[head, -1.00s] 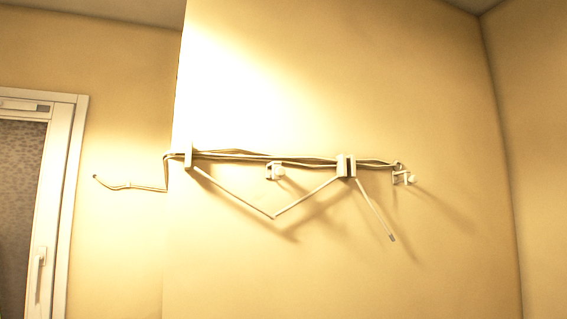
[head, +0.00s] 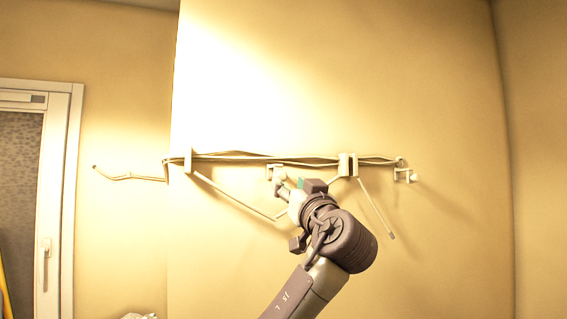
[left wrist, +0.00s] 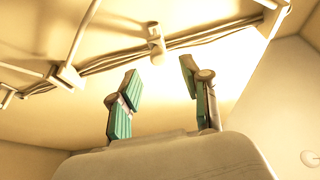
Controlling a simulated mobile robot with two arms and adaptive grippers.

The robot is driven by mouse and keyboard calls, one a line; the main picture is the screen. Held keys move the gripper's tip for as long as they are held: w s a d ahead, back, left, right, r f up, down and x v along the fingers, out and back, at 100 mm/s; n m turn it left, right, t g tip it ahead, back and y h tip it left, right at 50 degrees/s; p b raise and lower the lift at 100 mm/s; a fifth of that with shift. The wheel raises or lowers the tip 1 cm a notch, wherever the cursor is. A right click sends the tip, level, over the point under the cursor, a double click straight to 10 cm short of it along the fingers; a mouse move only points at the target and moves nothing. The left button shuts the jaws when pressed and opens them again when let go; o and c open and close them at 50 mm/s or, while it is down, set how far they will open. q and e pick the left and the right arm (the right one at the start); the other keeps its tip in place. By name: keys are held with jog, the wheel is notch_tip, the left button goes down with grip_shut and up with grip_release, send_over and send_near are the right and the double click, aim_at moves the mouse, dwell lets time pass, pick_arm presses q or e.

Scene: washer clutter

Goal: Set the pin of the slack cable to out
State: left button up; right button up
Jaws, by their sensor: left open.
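A bundle of pale cables (head: 235,156) runs along the wall. One cable (head: 235,198) hangs down in a slack V below it. A small white pin fitting (head: 275,170) sits just under the bundle, above the sag; it also shows in the left wrist view (left wrist: 156,46). A second pin fitting (head: 405,176) sits at the bundle's right end. I cannot tell which pin belongs to the slack cable. My left gripper (head: 287,187) is near the middle pin and partly covers the V. In the wrist view its green-padded fingers (left wrist: 160,78) are open, with the pin beyond the gap.
White cable brackets stand at the left (head: 188,160) and right (head: 347,165) of the middle pin. A loose cable end (head: 378,210) hangs below the right bracket. Another end (head: 125,177) sticks out at left. A white-framed door or window (head: 60,200) is far left. The wall below is bare.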

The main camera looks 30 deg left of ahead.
aim_at(283, 176)
pick_arm(q)
jog(key=p+x, duration=0.2)
jog(key=x, duration=0.2)
jog(key=shift+r, duration=0.2)
jog(key=shift+w+a, duration=0.4)
pick_arm(e)
notch_tip(283, 176, up, 4)
jog(key=shift+a+f, duration=0.15)
jog(key=shift+f, duration=0.05)
pick_arm(q)
grip_shut()
